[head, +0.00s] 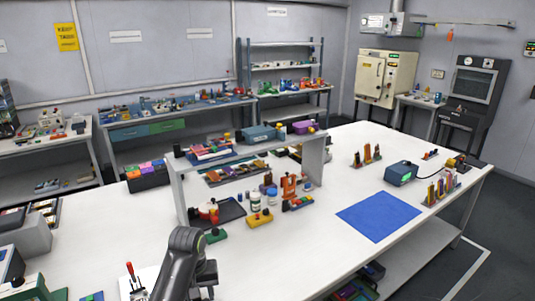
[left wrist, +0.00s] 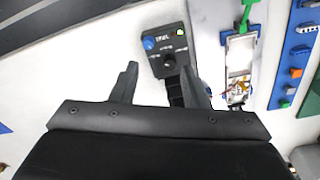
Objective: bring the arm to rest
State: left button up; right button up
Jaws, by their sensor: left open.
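My left arm (head: 182,262) comes in at the bottom of the head view, dark grey and bent over the near edge of the white table (head: 300,262). Its fingertips cannot be made out there. In the left wrist view my left gripper (left wrist: 160,68) is open, its two dark fingers apart with nothing held between them. A black device (left wrist: 166,42) with a blue knob and a green light lies beyond and between the fingers; whether they touch it cannot be told. My right gripper is in neither view.
A white fixture (left wrist: 238,62) with a green clamp and a blue tool strip (left wrist: 296,60) lie right of the gripper. In the head view a raised shelf (head: 176,190) stands beyond the arm. A blue mat (head: 378,217) lies right, with bare table around it.

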pick_arm(q)
jog(key=s+a+f+t, duration=0.1)
jog(key=s+a+f, duration=0.3)
jog(key=s, duration=0.5)
jog(key=s+a+f+t, duration=0.1)
jog(key=s+a+f, duration=0.3)
jog(key=s, duration=0.5)
jog(key=s+a+r+m+t+y, duration=0.1)
jog(key=s+a+r, duration=0.1)
jog(key=s, duration=0.6)
jog(key=s+a+r+m+y, duration=0.1)
jog(key=s+r, duration=0.2)
jog(key=s, duration=0.5)
notch_tip(320, 180, down, 30)
jog(key=a+g+b, duration=0.1)
jog(key=a+b, duration=0.1)
jog(key=b, duration=0.2)
jog(key=s+d+f+g+h+b, duration=0.1)
jog(key=s+f+b, duration=0.3)
jog(key=s+f, duration=1.1)
notch_tip(320, 180, down, 4)
jog(key=shift+s+d+r, duration=0.1)
jog(key=shift+s+d, duration=0.1)
jog(key=shift+d, duration=0.05)
